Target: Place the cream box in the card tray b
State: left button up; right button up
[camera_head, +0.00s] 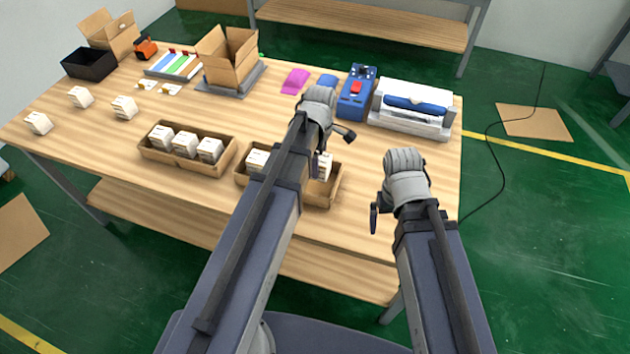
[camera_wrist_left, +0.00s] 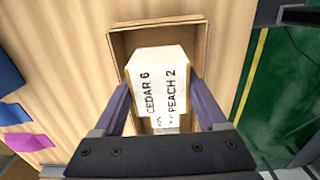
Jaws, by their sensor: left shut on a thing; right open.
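A cream box (camera_wrist_left: 160,78) with printed labels, CEDAR 6 and PEACH 2, is between the fingers of my left gripper (camera_wrist_left: 158,95), which is shut on it. In the left wrist view the box is at one end of a brown card tray (camera_wrist_left: 113,48), within its walls; whether it touches the floor is unclear. In the head view my left gripper (camera_head: 318,160) is over the right end of the right card tray (camera_head: 318,200). Another cream box (camera_head: 257,160) sits at that tray's left end; my arm hides its middle.
A left card tray (camera_head: 180,165) holds three cream boxes. Loose cream boxes (camera_head: 124,107) stand at the table's left. A blue device (camera_head: 357,92), a white machine (camera_head: 412,108), an open carton (camera_head: 228,58) and a black bin (camera_head: 90,63) stand behind. The front strip of table is clear.

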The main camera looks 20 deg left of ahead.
pick_arm(q)
jog(key=shift+f+b, duration=2.6)
jog(key=shift+f, duration=0.6)
pick_arm(e)
jog(key=shift+f, duration=3.2)
pick_arm(q)
jog(key=shift+f, duration=0.1)
jog(key=shift+f, duration=0.15)
pick_arm(e)
jog(key=shift+f, duration=0.25)
pick_arm(q)
jog(key=o, duration=1.4)
pick_arm(e)
jog(key=shift+r, duration=0.1)
pick_arm(q)
jog(key=shift+r, duration=0.25)
pick_arm(e)
jog(key=shift+r, duration=0.15)
pick_arm(q)
notch_tip(320, 180, up, 12)
jog(key=p, duration=1.2)
pick_arm(e)
notch_tip(320, 180, up, 12)
pick_arm(q)
jog(key=shift+f, duration=0.1)
notch_tip(320, 180, down, 12)
jog(key=b, duration=1.2)
pick_arm(e)
notch_tip(320, 180, down, 12)
jog(key=shift+f, duration=0.1)
